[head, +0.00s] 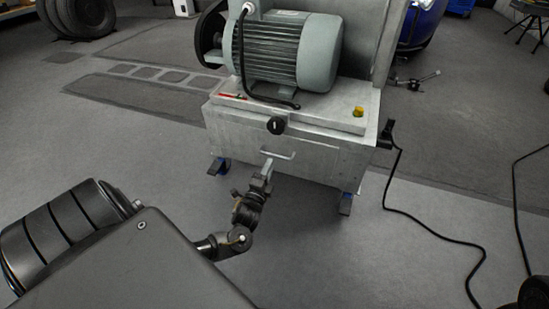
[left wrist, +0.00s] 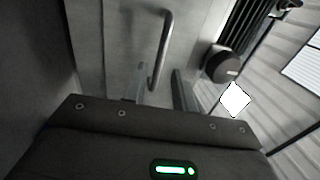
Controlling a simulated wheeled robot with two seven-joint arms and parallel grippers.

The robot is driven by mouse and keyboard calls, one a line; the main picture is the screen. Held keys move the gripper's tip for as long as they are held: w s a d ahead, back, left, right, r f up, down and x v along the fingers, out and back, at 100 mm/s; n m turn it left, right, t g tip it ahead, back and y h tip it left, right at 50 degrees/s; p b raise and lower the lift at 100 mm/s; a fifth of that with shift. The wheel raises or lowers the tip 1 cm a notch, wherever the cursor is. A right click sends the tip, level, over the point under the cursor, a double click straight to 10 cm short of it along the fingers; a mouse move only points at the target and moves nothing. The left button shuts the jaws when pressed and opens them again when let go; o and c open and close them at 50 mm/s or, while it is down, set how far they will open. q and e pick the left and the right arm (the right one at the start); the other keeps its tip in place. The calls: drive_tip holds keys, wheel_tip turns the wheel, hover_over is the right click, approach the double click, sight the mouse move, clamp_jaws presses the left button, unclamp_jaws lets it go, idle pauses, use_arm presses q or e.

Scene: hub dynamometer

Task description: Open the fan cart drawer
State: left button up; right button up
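The fan cart (head: 340,150) is a grey metal box on feet with a large motor (head: 285,50) on top. Its drawer handle (head: 278,155) is a thin metal bar on the front face, and the drawer front looks flush with the cart. My left gripper (head: 268,167) is at the handle, just in front of the face. In the left wrist view the handle (left wrist: 164,48) runs down to between the two spread fingertips (left wrist: 160,86). The fingers look open; I cannot tell whether either touches the bar. My right gripper is not in view.
A black cable (head: 425,235) runs from the cart's right side across the floor. The floor before the cart is otherwise clear.

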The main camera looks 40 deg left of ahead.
sight(274, 155)
use_arm(q)
drive_tip(key=b+x, duration=0.2)
drive_tip(key=x, duration=0.4)
clamp_jaws()
